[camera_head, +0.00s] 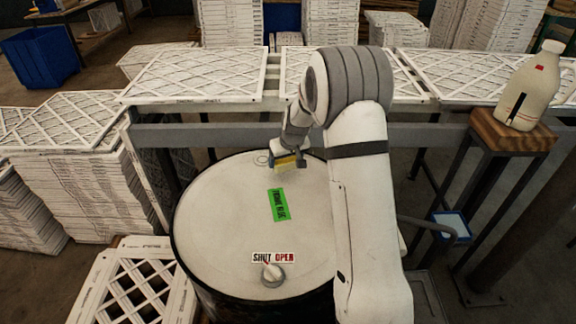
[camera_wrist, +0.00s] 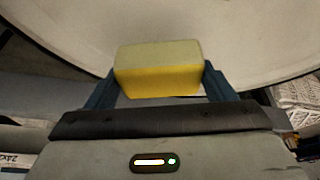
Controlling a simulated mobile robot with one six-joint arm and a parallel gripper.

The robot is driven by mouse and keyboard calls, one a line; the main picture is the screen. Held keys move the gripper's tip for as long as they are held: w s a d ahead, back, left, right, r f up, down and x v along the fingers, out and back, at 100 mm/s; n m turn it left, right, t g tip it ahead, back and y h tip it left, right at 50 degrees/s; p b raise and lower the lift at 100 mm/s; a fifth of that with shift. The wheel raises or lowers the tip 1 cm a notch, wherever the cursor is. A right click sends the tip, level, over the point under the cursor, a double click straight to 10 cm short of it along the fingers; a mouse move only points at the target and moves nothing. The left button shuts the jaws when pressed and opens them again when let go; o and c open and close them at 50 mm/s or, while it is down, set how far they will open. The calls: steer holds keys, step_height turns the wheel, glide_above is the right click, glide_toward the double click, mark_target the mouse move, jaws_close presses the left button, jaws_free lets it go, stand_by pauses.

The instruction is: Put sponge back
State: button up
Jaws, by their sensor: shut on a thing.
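A yellow sponge (camera_head: 286,167) is between the fingers of my gripper (camera_head: 290,161), over the far part of the white drum top. In the wrist view the sponge (camera_wrist: 157,80) is a pale-topped yellow block. The two dark blue fingers of my gripper (camera_wrist: 158,86) are shut on its sides. The drum top (camera_wrist: 155,25) lies beyond it. I cannot tell whether the sponge touches the drum top. A green label (camera_head: 279,205) with dark print lies flat on the drum top (camera_head: 225,215), nearer than the sponge.
A knob (camera_head: 273,273) sits near the drum's front edge under a "SHUT OPEN" sign (camera_head: 273,257). My arm covers the drum's right side. A blue-rimmed tray (camera_head: 452,226) is at right, below a wooden block (camera_head: 513,132) bearing a bottle (camera_head: 530,90). Framed filters (camera_head: 195,75) lie behind.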

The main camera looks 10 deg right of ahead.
mark_target(286, 166)
step_height(286, 166, down, 4)
steer(key=shift+d+r, duration=0.1)
steer(key=shift+r, duration=0.1)
steer(key=shift+s+r, duration=0.1)
steer(key=o, duration=1)
steer(key=shift+o, duration=0.2)
steer(key=shift+r+p, duration=0.15)
steer(key=shift+p, duration=0.15)
steer(key=a+b+v, duration=0.1)
steer(key=b+v, duration=0.1)
steer(key=v, duration=1)
steer(key=s+r+m, duration=0.1)
steer(key=s+r, duration=0.3)
steer(key=s, duration=0.3)
steer(key=s+r, duration=0.3)
steer(key=s, duration=0.5)
steer(key=s+m+g+h, duration=0.1)
steer(key=s, duration=1.8)
steer(key=shift+d+r, duration=0.25)
steer(key=shift+r, duration=0.15)
